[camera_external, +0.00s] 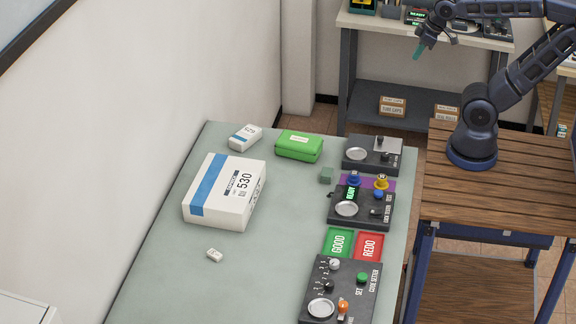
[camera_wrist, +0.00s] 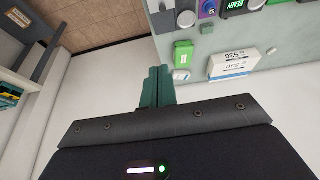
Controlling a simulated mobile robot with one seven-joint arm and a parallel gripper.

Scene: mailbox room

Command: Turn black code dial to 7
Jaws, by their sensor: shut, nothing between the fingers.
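The code setter box (camera_external: 359,303) stands at the near right of the table, cut by the lower edge of the external view. The black code dial (camera_external: 328,286) sits on its left part, below a pale dial (camera_external: 334,264). Numbers ring the dials, too small to read, so I cannot tell the black dial's setting. A green button (camera_external: 362,277), a round silver plate (camera_external: 321,308) and an orange knob (camera_external: 343,306) are also on the box. My gripper (camera_external: 418,54) is shut and empty, high up and far from the box. Its teal fingers (camera_wrist: 158,85) show together in the wrist view.
The green table (camera_external: 160,281) also carries a white 530 box (camera_external: 225,192), a small white box (camera_external: 245,137), a green case (camera_external: 299,146), GOOD (camera_external: 338,243) and REDO (camera_external: 369,246) trays, and two other dark devices (camera_external: 372,155). A shelf unit (camera_external: 347,60) stands behind.

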